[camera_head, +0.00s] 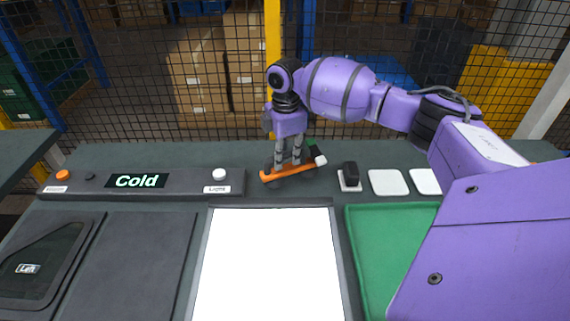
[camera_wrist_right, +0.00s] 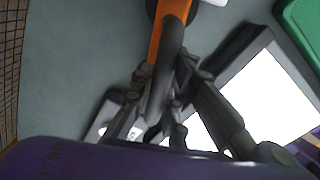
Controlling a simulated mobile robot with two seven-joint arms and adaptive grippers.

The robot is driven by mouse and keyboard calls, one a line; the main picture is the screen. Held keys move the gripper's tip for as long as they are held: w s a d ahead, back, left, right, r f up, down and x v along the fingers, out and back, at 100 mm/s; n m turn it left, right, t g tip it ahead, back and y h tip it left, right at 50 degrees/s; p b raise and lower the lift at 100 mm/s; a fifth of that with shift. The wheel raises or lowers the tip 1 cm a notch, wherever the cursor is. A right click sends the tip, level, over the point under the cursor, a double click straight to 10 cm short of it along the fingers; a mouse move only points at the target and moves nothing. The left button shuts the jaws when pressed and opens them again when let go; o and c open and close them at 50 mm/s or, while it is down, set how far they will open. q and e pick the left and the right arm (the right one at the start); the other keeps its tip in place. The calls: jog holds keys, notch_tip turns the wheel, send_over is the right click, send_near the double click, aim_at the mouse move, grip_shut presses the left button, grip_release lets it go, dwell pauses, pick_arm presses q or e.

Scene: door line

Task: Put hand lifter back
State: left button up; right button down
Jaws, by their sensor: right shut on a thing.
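The hand lifter (camera_head: 271,177) is a long orange and black tool. My right gripper (camera_head: 287,165) is shut on it from above, over the dark counter behind the bright white panel. Whether the lifter touches the counter, I cannot tell. In the right wrist view, the orange and black lifter (camera_wrist_right: 168,48) runs up from between the fingers of my right gripper (camera_wrist_right: 162,104), and part of it is hidden by them. My left gripper is not in view.
A black piece (camera_head: 350,172) stands on a white pad right of the lifter, beside white square pads (camera_head: 388,182). A control bar (camera_head: 195,182) with a "Cold" display lies left. The bright panel (camera_head: 268,260) and green tray (camera_head: 385,260) are in front. A mesh fence (camera_head: 390,60) stands behind.

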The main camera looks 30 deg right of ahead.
aim_at(286, 168)
jog(key=shift+f, duration=1.35)
jog(key=shift+f, duration=0.1)
jog(key=c, duration=1.7)
grip_release()
jog(key=shift+s+f, duration=0.1)
notch_tip(286, 168, up, 12)
jog(key=shift+r, duration=0.15)
